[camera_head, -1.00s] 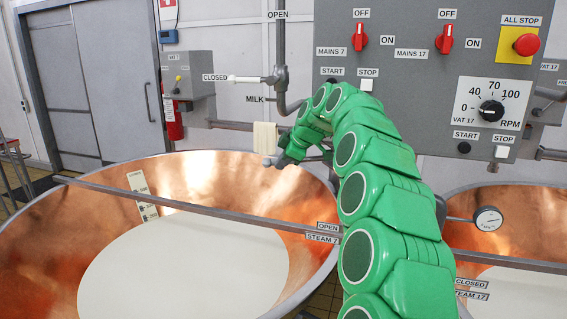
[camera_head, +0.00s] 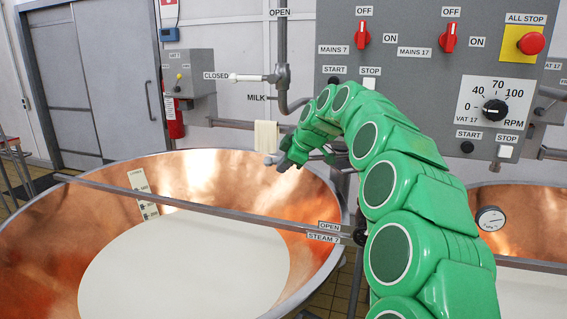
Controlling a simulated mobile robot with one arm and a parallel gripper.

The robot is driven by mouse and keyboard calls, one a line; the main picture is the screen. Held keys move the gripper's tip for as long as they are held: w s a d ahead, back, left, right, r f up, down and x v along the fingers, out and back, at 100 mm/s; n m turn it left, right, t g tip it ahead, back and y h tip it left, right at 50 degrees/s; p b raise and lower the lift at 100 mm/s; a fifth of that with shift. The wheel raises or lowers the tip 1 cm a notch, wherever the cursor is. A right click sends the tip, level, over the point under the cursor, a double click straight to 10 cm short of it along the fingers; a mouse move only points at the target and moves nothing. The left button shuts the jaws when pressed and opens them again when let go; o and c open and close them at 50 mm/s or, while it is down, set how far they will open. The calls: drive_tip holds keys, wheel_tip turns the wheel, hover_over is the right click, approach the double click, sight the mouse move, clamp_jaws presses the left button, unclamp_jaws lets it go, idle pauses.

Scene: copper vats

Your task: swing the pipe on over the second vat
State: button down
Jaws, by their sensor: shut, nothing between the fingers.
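The milk pipe (camera_head: 281,35) comes down the wall at upper centre. It passes a valve with a white lever (camera_head: 248,77) at the "CLOSED" label, then bends right. Its further run and its outlet are hidden behind my green arm. The left copper vat (camera_head: 60,222) holds white liquid. The second copper vat (camera_head: 530,205) is at the right, partly cut off by the frame and partly hidden by my arm, with white liquid low in it. My gripper (camera_head: 283,163) is shut and empty, above the left vat's back right rim and just below the pipe's bend.
A steam pipe (camera_head: 180,207) crosses over the left vat, with an "OPEN" label at its right end. A dial gauge (camera_head: 490,218) stands at the second vat. The grey control panel (camera_head: 420,80) is behind my arm. A pale cloth-like piece (camera_head: 267,136) hangs beside my gripper.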

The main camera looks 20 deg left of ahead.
drive_tip(key=s+d+f+v, duration=0.1)
drive_tip(key=v, duration=1)
drive_tip(key=s+d+f+m+g+h, duration=0.15)
drive_tip(key=s+d+m, duration=0.25)
drive_tip(key=s+d, duration=0.5)
drive_tip(key=s+d+f+m+g+h, duration=0.1)
drive_tip(key=s+d+f+m, duration=0.4)
drive_tip(key=s, duration=0.8)
drive_tip(key=s+d+f+m+g+h, duration=0.1)
drive_tip(key=s+d+f+m+h, duration=0.1)
drive_tip(key=s+d+f+m, duration=0.4)
drive_tip(key=s+d+f+m+g+h, duration=0.2)
drive_tip(key=s+d+f+m, duration=0.4)
drive_tip(key=s, duration=1.4)
drive_tip(key=d+f, duration=0.3)
drive_tip(key=d, duration=0.4)
drive_tip(key=shift+d+f+h, duration=0.15)
drive_tip(key=shift+f+h, duration=0.2)
drive_tip(key=shift+s, duration=0.1)
